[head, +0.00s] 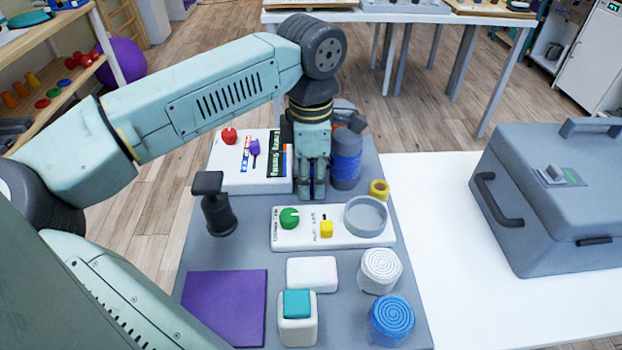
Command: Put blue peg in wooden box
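My gripper (312,188) points down over the grey mat, between the white panel at the back left and a blue bottle (346,160). Its fingers look close together, but the view does not show whether they are shut or hold anything. I cannot make out a blue peg; one may be hidden by the gripper. I cannot make out a wooden box on this table either.
A white panel with a green knob (289,218) lies in front of the gripper. A dark pump-like object (217,208) stands left, a blue roll (392,318) front right. A large grey case (550,195) stands right.

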